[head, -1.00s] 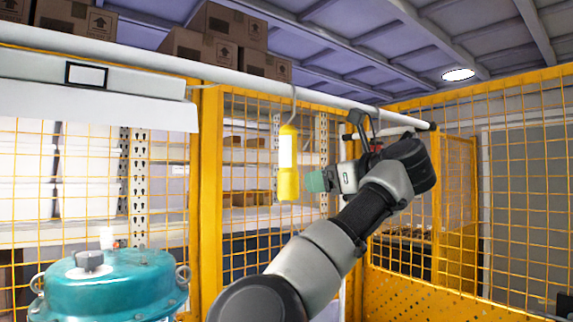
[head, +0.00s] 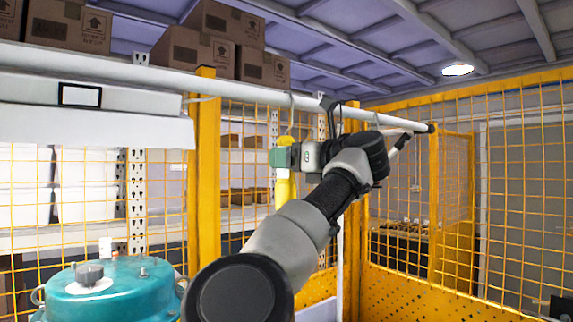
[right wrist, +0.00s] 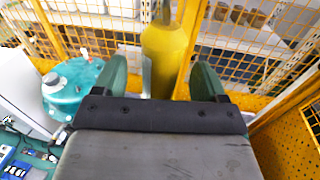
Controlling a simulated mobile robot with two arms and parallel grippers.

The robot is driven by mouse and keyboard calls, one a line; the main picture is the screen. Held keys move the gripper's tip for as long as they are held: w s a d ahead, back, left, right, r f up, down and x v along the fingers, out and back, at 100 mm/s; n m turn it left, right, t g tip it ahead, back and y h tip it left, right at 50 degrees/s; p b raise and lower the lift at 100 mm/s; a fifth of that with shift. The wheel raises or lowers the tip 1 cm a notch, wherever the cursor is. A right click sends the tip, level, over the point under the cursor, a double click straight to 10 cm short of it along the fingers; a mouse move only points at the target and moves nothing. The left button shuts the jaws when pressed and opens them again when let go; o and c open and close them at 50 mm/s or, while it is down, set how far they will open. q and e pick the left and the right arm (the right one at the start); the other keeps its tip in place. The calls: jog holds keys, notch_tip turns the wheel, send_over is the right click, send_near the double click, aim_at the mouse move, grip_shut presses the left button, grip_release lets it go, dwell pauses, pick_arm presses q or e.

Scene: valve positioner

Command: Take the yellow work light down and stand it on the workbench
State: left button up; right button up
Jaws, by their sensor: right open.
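The yellow work light (head: 286,190) hangs upright by a hook from the long white pipe (head: 225,80). In the head view my right gripper (head: 281,157) covers its upper part, and my arm hides its lower end. In the right wrist view the light (right wrist: 168,55) stands between the two green fingers of the right gripper (right wrist: 160,80). The fingers are open, with a gap showing on each side; I see no grip on it. The workbench top is not clearly seen. My left gripper is out of view.
A teal domed housing (head: 118,293) stands at the lower left. Yellow mesh fencing (head: 520,190) lies behind and to the right. Cardboard boxes (head: 68,25) sit above the pipe. In the right wrist view, blue items (right wrist: 18,165) lie at the lower left.

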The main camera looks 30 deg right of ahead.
jog(key=shift+x, duration=0.95)
jog(key=shift+s+d, duration=0.1)
jog(key=c, duration=1.1)
jog(key=shift+c, duration=0.3)
